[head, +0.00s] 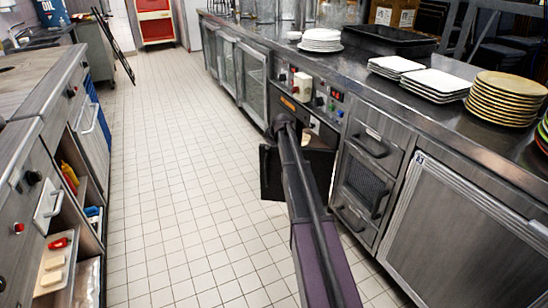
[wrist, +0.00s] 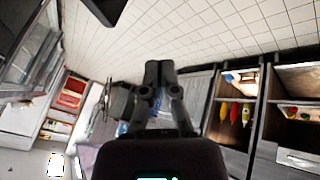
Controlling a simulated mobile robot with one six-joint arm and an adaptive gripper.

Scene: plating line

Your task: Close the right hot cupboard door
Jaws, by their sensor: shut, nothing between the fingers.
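The hot cupboard (head: 322,122) stands on the right in the head view, under the steel counter, with knobs and red displays on its panel. A dark door (head: 271,172) stands out from its front into the aisle, open. My arm crosses in front and hides part of the door and opening, so I cannot tell its exact angle. My gripper (wrist: 159,66) is shut and empty in the wrist view, its fingertips together over the floor. In the head view the arm's end is near the cupboard's upper front; fingertips and any contact with the door are hidden.
Stacked plates (head: 507,98) and a black tray (head: 379,40) sit on the right counter (head: 455,65). Drawers (head: 362,185) and a steel door (head: 465,235) adjoin the cupboard. The left counter has open shelves with bottles (head: 68,178). The tiled aisle (head: 185,150) between is clear.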

